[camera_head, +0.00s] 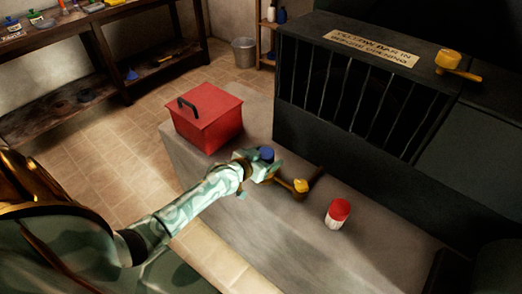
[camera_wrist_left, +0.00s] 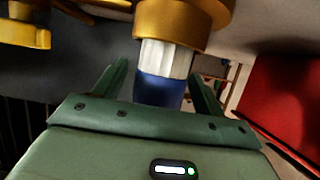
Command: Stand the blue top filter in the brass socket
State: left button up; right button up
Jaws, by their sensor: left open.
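The blue top filter has a blue end and a ribbed white body. In the left wrist view the filter (camera_wrist_left: 163,82) stands between my left fingers, its white part meeting the brass socket (camera_wrist_left: 182,30). How deep it sits is hidden. In the head view only its blue end (camera_head: 266,153) shows, upright at the gripper. My left gripper (camera_head: 268,166) is open around the blue end, with gaps at both fingers in the wrist view. Brass parts (camera_head: 300,186) stick out to the right of it. My right gripper is not in view.
A red box (camera_head: 207,116) with a black handle stands behind my left gripper on the grey bench (camera_head: 255,229). A red-topped white container (camera_head: 338,213) stands to the right. A dark barred cabinet (camera_head: 345,90) bounds the back, with a brass-coloured handled piece (camera_head: 449,60) on top.

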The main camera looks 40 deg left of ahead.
pick_arm(q)
jog(key=p+v, duration=0.4)
jog(key=v, duration=0.8)
jog(key=s+d+f+g+y, duration=0.15)
jog(key=s+f+g, duration=0.25)
jog(key=s+f, duration=0.75)
jog(key=s+d+f+g, duration=0.25)
jog(key=s+f, duration=0.55)
jog(key=f, duration=0.6)
jog(key=s+d+f+m+g, duration=0.1)
jog(key=s+f+g, duration=0.1)
jog(key=s, duration=0.5)
jog(key=s+d+f+m+g, duration=0.1)
jog(key=s+d+f+g, duration=0.1)
jog(key=s, duration=0.6)
jog(key=s+d+f+m+g, duration=0.1)
jog(key=s+f, duration=0.3)
jog(key=s, duration=0.4)
jog(key=shift+s+d+g, duration=0.25)
jog(key=shift+d+g, duration=0.35)
jog(key=shift+g, duration=0.05)
jog(key=shift+f+h, duration=0.1)
jog(key=shift+h, duration=0.15)
